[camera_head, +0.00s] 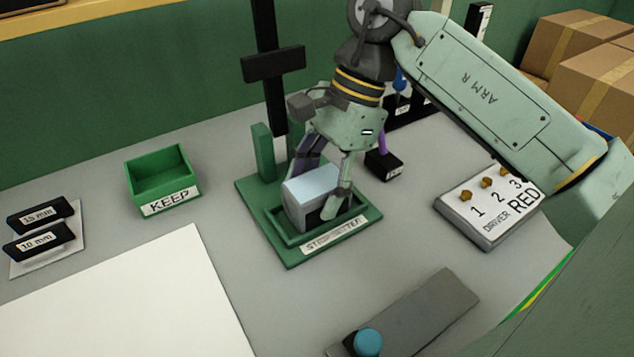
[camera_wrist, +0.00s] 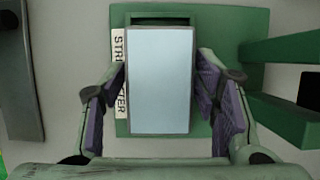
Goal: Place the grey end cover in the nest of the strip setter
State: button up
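The grey end cover (camera_head: 303,212), a block with a pale top, stands inside the raised green rim of the nest (camera_head: 292,240) on the strip setter (camera_head: 245,195). I cannot tell whether its base is fully seated. In the wrist view the cover (camera_wrist: 160,80) fills the middle, with the setter's green base (camera_wrist: 225,22) and part of its label around it. My gripper (camera_head: 325,185) is over the cover, one finger on each side. In the wrist view my gripper (camera_wrist: 160,90) shows splayed fingers with narrow gaps beside the cover, so it looks open.
A green KEEP bin (camera_head: 160,178) stands left of the setter. A DRIVER RED board (camera_head: 487,210) is at the right. A grey plate with a blue knob (camera_head: 368,341) lies in front. Green and black posts (camera_head: 275,70) rise behind the setter, close to my gripper.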

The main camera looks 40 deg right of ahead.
jog(key=shift+o, duration=0.8)
jog(key=shift+r+p, duration=0.3)
jog(key=shift+p, duration=0.05)
jog(key=p+v, duration=0.7)
jog(key=v, duration=0.4)
jog(key=shift+w, duration=0.1)
jog(key=shift+d+r, duration=0.2)
jog(key=shift+r, duration=0.1)
